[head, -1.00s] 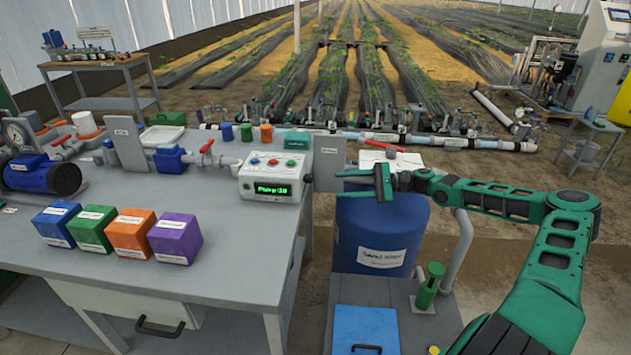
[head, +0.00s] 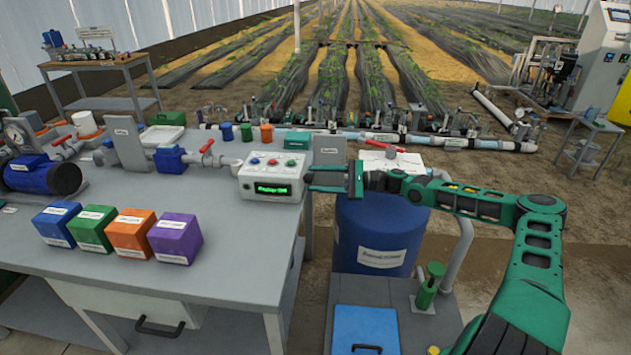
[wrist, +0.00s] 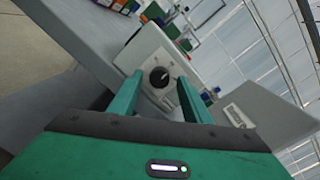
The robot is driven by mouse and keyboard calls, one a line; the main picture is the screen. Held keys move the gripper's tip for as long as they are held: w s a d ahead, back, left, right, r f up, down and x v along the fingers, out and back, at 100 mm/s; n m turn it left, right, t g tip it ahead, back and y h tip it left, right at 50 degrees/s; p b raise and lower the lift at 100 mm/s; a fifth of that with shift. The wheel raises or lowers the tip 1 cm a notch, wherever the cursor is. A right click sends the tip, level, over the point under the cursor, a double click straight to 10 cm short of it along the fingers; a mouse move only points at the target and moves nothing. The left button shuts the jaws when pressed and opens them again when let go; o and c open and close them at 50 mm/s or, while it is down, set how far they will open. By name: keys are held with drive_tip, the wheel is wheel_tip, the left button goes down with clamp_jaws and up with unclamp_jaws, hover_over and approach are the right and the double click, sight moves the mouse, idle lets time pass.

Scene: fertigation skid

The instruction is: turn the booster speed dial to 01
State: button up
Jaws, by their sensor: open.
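The booster control box (head: 271,178) is a pale grey box at the right end of the bench, with coloured buttons on top and a green lit display (head: 271,190) whose text is too small to read surely. In the wrist view a round black dial (wrist: 160,77) with a light pointer mark sits on the box's side panel (wrist: 151,60). The dial is hidden in the head view. My gripper (head: 312,178) points left at the box's right side. In the wrist view its two green fingers (wrist: 160,92) are apart, with the dial in line between them and not gripped.
A blue tank (head: 382,235) is below my arm. Blue, green, orange and purple boxes (head: 175,238) stand on the bench (head: 80,265). A pipe with red-handled valves (head: 207,146) runs along its back.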

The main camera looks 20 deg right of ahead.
drive_tip(key=shift+a, duration=0.25)
drive_tip(key=c, duration=1)
drive_tip(key=shift+c, duration=0.2)
drive_tip(key=shift+n, duration=0.3)
drive_tip(key=n, duration=1)
drive_tip(key=shift+f+n+h, duration=0.1)
drive_tip(key=shift+n+h, duration=0.3)
